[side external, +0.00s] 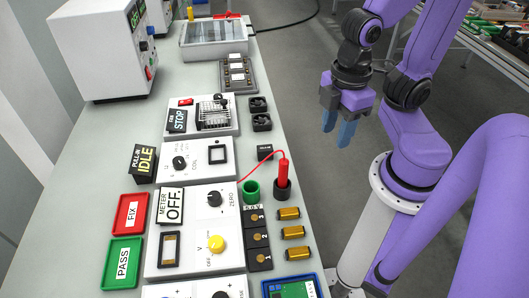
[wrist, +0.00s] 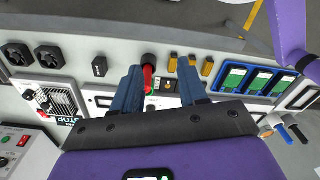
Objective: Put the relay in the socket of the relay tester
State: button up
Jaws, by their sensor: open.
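The relay, seemingly the small black block (side external: 264,152), stands on the bench near its right edge, beside the relay tester. It also shows in the wrist view (wrist: 99,66), left of my fingers. The relay tester is the white panel (side external: 190,168) with an IDLE display (side external: 144,163) and a knob. Its socket looks like the dark-framed square (side external: 217,154) at the panel's right end; nothing clearly sits in it. My gripper (side external: 338,131) is open and empty, raised to the right of the bench edge. In the wrist view its blue fingers (wrist: 160,68) are apart and partly hide the bench.
A red probe (side external: 283,172) stands in a black holder with its wire, next to a green cup (side external: 251,189). Brass cylinders (side external: 294,232) lie along the right edge. Two black fans (side external: 260,113) lie beyond the relay. FIX (side external: 145,206) and PASS (side external: 137,249) trays are at left.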

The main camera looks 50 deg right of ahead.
jog(key=o, duration=0.6)
jog(key=shift+o, duration=0.2)
jog(key=m, duration=2.2)
send_over(265, 148)
notch_tip(265, 148, down, 17)
jog(key=shift+w+r, duration=0.1)
